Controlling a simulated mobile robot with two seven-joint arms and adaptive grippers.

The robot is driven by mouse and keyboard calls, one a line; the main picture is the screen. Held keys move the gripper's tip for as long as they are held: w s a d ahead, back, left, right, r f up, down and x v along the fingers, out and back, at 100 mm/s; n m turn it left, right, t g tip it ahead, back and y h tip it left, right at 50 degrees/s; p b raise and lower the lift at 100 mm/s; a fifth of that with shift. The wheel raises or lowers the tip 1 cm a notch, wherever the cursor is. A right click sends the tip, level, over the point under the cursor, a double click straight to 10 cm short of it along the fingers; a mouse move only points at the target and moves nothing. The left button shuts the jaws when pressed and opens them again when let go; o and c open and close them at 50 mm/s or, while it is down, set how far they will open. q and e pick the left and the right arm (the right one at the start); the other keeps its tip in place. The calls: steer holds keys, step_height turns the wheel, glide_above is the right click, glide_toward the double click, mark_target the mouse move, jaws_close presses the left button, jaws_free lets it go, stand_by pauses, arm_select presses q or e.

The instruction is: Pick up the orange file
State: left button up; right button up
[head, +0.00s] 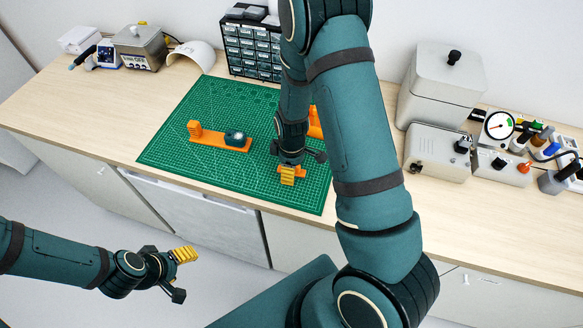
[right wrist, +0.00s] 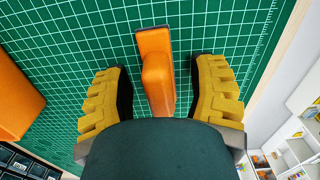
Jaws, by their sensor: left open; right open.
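An orange piece (right wrist: 155,70) with a rounded raised ridge and a dark edge lies on the green cutting mat (head: 215,110); I take it for the orange file. In the right wrist view it lies between the open yellow-padded fingers of my right gripper (right wrist: 161,75), with a gap on each side. Its near end is hidden behind the gripper body. In the head view, my right gripper (head: 290,173) is low over the mat and mostly covers the piece. My left gripper (head: 176,272) is open and empty in front of the bench, over the floor.
A long orange holder (head: 215,141) with a dark round part lies left on the mat. Another orange object (head: 315,123) is partly hidden behind my right arm. A drawer cabinet (head: 250,50) stands behind; a grey box machine (head: 440,85) and a gauge (head: 499,125) stand right.

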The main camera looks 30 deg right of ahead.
steer(key=shift+o, duration=0.2)
jaws_close()
step_height(320, 180, up, 10)
steer(key=shift+r+p, duration=0.1)
steer(key=shift+p, duration=0.35)
steer(key=shift+a+f, duration=0.1)
steer(key=shift+f, duration=0.1)
stand_by(0.4)
